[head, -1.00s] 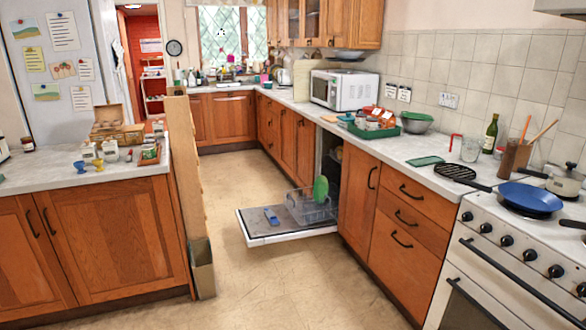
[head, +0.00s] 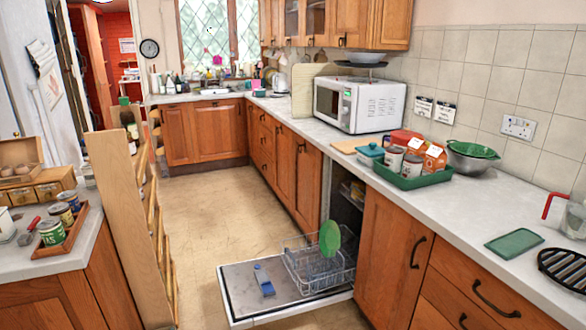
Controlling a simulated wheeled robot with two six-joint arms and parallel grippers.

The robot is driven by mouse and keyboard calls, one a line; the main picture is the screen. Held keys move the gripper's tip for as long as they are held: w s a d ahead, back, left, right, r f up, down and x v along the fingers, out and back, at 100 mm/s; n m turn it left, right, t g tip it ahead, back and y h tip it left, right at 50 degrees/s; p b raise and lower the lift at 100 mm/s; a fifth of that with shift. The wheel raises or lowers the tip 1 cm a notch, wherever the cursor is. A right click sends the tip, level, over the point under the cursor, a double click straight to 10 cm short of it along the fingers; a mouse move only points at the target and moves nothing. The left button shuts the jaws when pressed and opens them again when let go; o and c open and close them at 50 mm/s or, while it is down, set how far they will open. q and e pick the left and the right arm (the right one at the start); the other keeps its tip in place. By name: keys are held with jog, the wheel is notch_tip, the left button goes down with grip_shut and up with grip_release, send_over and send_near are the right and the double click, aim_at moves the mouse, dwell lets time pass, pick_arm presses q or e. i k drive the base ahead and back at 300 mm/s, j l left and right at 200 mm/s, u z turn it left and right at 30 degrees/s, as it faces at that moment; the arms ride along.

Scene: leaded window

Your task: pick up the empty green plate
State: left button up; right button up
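A green plate (head: 330,238) stands on edge in the wire rack (head: 318,272) of the open dishwasher, and nothing lies on it. The dishwasher door (head: 240,298) is folded down low over the floor. A blue object (head: 264,280) lies on the door, left of the rack. A green, flat, rounded rectangular item (head: 514,242) lies on the right counter; I cannot tell whether it is a plate or a board. Neither of my grippers shows in the head view.
The lowered door juts into the aisle. A wooden ladder-like panel (head: 128,225) stands at the left counter's end. The floor (head: 205,200) between is clear. A green tray (head: 412,176) with cartons and jars is on the right counter, near a white microwave (head: 358,102).

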aim_at(330, 237)
jog(key=i+j+z, duration=0.1)
jog(key=i+z, duration=0.3)
jog(key=i+j+z, duration=0.35)
jog(key=i, duration=0.2)
jog(key=i+j+z, duration=0.4)
jog(key=i+l, duration=0.05)
jog(key=l, duration=0.05)
